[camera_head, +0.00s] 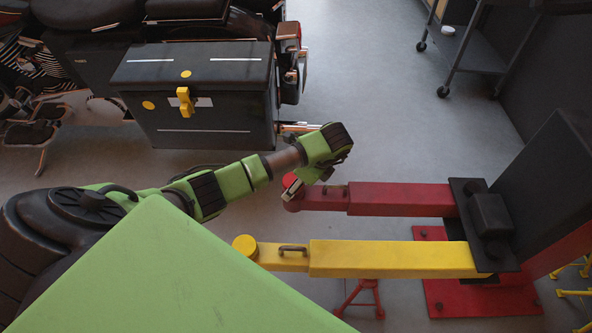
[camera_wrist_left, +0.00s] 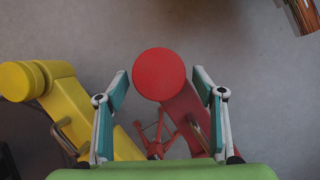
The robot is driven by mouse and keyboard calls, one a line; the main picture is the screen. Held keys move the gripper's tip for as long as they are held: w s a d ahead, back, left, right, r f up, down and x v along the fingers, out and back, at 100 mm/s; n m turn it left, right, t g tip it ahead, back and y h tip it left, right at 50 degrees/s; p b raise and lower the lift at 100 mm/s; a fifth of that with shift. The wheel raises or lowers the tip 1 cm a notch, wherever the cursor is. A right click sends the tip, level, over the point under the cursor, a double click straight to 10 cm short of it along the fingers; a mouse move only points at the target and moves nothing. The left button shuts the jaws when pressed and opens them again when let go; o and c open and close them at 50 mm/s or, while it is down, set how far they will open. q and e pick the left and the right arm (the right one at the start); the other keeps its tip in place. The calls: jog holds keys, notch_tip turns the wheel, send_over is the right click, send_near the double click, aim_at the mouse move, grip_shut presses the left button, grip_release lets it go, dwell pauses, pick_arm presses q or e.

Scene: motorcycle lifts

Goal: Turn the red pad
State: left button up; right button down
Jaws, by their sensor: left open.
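The red pad (camera_wrist_left: 158,73) is a round disc at the end of the red lift arm (camera_head: 400,199). In the head view the pad (camera_head: 290,181) is partly hidden by my left gripper (camera_head: 292,190), which is at the pad at the left end of the red arm. In the left wrist view my left gripper (camera_wrist_left: 160,85) is open, with one finger on each side of the pad. Gaps show between the fingers and the pad there. Whether the fingers are level with the pad is hard to tell. My right gripper is not in view.
A yellow lift arm (camera_head: 390,258) with a yellow pad (camera_head: 245,247) runs beside the red arm. A black case (camera_head: 215,90) stands by a motorcycle at the back left. A cart (camera_head: 470,50) stands at the back right. Floor between them is clear.

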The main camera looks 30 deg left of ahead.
pick_arm(q)
jog(key=v, duration=1.1)
jog(key=shift+s, duration=0.1)
